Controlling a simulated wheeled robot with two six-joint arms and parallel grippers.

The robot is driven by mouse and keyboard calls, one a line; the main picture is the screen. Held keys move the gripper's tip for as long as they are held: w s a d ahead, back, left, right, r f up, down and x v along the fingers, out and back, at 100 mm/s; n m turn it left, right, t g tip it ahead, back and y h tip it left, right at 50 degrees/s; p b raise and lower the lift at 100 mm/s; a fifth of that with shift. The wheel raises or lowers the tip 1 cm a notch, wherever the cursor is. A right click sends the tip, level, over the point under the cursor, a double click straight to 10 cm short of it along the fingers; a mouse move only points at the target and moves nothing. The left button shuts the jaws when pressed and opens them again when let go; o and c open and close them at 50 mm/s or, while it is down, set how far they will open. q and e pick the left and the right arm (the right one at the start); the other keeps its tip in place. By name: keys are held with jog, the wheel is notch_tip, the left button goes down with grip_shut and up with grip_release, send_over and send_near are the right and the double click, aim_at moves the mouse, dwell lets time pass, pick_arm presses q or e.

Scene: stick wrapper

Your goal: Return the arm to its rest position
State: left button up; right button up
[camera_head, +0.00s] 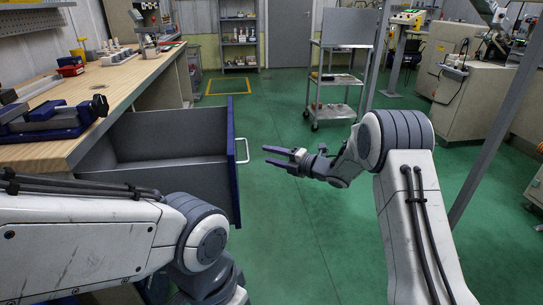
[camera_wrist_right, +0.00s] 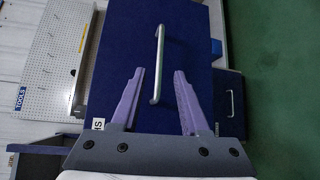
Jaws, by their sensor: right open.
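My right gripper (camera_head: 268,155) is open and empty in the head view, pointing left toward the open drawer (camera_head: 165,176). A gap of floor shows between its fingertips and the drawer's silver handle (camera_head: 243,151). In the right wrist view, the two spread fingers (camera_wrist_right: 159,72) point at the blue drawer front (camera_wrist_right: 185,40). The handle (camera_wrist_right: 158,62) appears between them, beyond the tips. The drawer is pulled out from under the workbench and its visible inside looks empty. My left arm crosses the lower left, and its gripper is out of view.
The wooden workbench (camera_head: 140,75) at the left holds a blue vise (camera_head: 50,120). A grey cart (camera_head: 335,80) stands on the green floor behind my right arm. A metal post (camera_head: 490,140) and machines (camera_head: 460,75) stand at the right. Floor is clear in the middle.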

jog(key=s+a+r+m+g+h, duration=0.1)
jog(key=s+a+r+m+h, duration=0.1)
jog(key=s+m+h, duration=0.3)
jog(key=s+a+r+m+h, duration=0.2)
jog(key=s+m+h, duration=0.1)
jog(key=s+m, duration=0.4)
jog(key=s+d+f+m+g+h, duration=0.2)
jog(key=s+m+g, duration=0.3)
jog(key=s, duration=1.2)
jog(key=s+d+f+m+g+h, duration=0.15)
jog(key=s+m+g, duration=0.3)
jog(key=s, duration=1.25)
notch_tip(320, 180, up, 27)
jog(key=s+p, duration=0.2)
jog(key=p, duration=2.6)
jog(key=shift+d+m, duration=0.35)
